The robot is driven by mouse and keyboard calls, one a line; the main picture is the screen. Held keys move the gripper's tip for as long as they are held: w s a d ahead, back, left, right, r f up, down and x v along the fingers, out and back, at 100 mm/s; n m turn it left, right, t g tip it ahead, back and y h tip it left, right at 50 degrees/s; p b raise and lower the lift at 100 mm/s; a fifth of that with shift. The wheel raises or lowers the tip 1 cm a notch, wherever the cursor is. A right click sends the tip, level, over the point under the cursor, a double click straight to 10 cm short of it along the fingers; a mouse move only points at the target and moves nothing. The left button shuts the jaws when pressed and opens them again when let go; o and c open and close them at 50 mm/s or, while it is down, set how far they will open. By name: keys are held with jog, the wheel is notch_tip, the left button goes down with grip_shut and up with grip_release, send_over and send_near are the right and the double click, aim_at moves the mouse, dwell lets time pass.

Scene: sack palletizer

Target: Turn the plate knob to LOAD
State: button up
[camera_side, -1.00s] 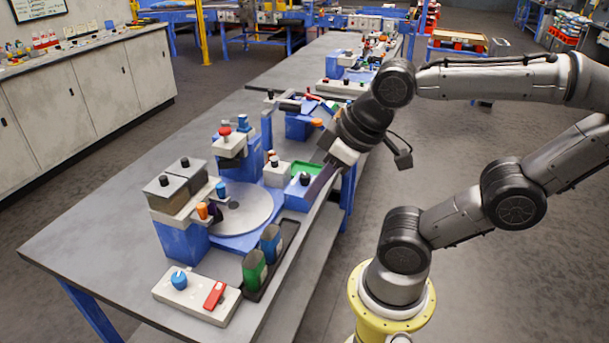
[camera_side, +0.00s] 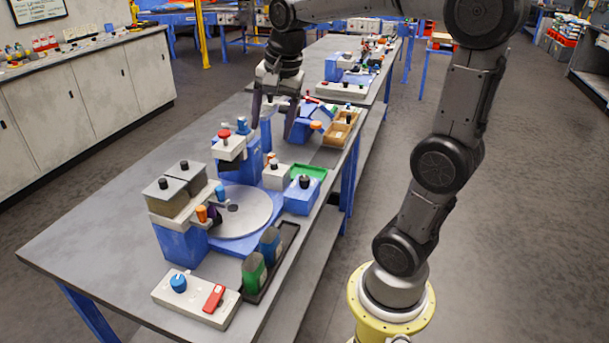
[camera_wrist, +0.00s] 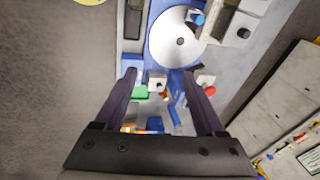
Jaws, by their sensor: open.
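The round grey plate (camera_side: 255,205) lies on a blue base in the middle of the bench; it also shows at the top of the wrist view (camera_wrist: 162,42). A black knob (camera_side: 305,181) stands on a blue box right of the plate. A blue knob (camera_side: 179,283) sits on the white front panel (camera_side: 188,299). I cannot tell which one is the plate knob, and no LOAD mark is readable. My gripper (camera_side: 274,114) is open and empty, pointing down behind the plate, apart from both knobs. Its two dark fingers are spread in the wrist view (camera_wrist: 160,82).
A red-topped post machine (camera_side: 231,146) stands behind the plate, close to my gripper. A hopper unit (camera_side: 180,205) stands to its left. Green and blue sacks (camera_side: 254,272) sit in a black rack in front. A green tray (camera_side: 308,170) is at the right. The bench's left side is clear.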

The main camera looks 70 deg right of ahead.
jog(key=w+d+f+m+g, duration=0.2)
jog(key=d+f+m, duration=0.3)
jog(key=d, duration=0.7)
jog(key=m+g+y, duration=0.1)
send_near(304, 177)
notch_tip(304, 177, down, 9)
jog(key=shift+s, duration=0.1)
grip_shut()
